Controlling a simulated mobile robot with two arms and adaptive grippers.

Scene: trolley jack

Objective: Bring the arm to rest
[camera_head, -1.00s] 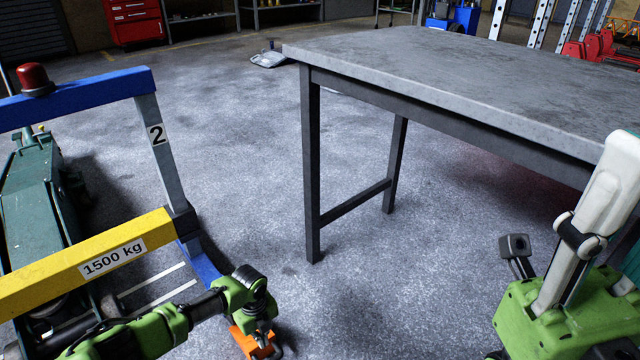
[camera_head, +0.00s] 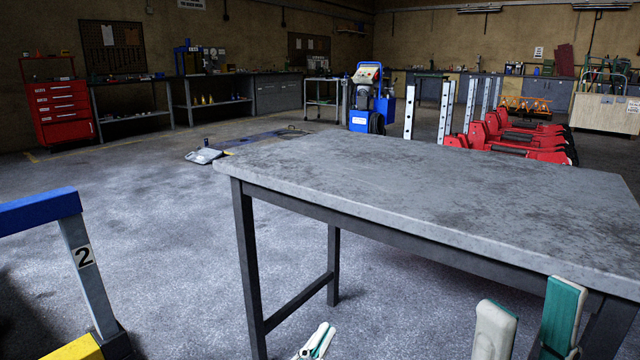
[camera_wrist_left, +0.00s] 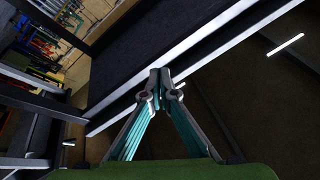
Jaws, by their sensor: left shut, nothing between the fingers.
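My left gripper (camera_head: 318,342) shows at the bottom edge of the head view, left of the right one, near the table's front leg. Its white and teal fingers are together. In the left wrist view its fingers (camera_wrist_left: 160,78) meet at the tips with nothing between them. My right gripper (camera_head: 528,298) points up at the bottom right of the head view, in front of the table edge. Its two fingers stand apart with nothing seen between them. The rest of both arms is below the head view.
A grey metal table (camera_head: 420,190) fills the middle and right, its top bare. Red jacks (camera_head: 515,140) stand behind the table.

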